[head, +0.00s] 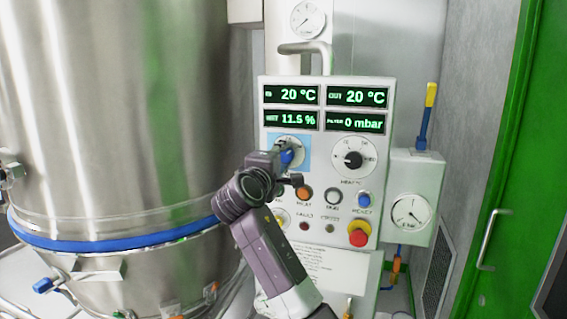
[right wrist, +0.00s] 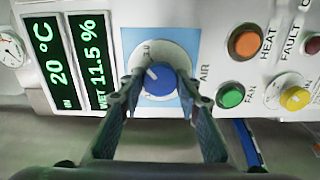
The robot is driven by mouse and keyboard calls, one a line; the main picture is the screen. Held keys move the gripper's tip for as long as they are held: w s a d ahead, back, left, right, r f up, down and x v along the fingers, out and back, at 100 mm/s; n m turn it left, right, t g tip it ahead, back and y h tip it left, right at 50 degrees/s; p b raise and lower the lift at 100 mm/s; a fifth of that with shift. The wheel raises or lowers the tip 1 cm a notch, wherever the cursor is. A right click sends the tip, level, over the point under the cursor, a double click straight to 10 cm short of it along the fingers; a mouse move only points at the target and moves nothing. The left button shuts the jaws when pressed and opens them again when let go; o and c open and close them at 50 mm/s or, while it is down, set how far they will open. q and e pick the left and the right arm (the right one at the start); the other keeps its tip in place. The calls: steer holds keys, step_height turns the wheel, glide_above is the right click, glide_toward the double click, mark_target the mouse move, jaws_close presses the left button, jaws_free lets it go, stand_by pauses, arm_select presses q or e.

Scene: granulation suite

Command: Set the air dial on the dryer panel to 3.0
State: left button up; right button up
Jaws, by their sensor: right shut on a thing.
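The dryer panel (head: 382,133) is a white box with green displays in the head view. Its air dial (right wrist: 157,78) is a blue knob with a white pointer mark, on a white round scale (right wrist: 184,60) within a light-blue square, labelled AIR. In the right wrist view the pointer slants toward the upper left; most scale figures are hidden or too small to read. My right gripper (right wrist: 158,88) is shut on the air dial, one finger on each side of it. In the head view my right gripper (head: 290,160) covers much of the dial. My left gripper is not in view.
A black heat dial (head: 353,159) is right of the air dial. A large steel vessel (head: 120,120) stands close on the left.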

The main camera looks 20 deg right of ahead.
steer(key=shift+f+m+b, duration=0.15)
steer(key=shift+m+b, duration=0.35)
steer(key=shift+m, duration=0.7)
steer(key=o, duration=1.2)
steer(key=shift+c, duration=0.2)
steer(key=shift+s, duration=0.1)
steer(key=v, duration=1.2)
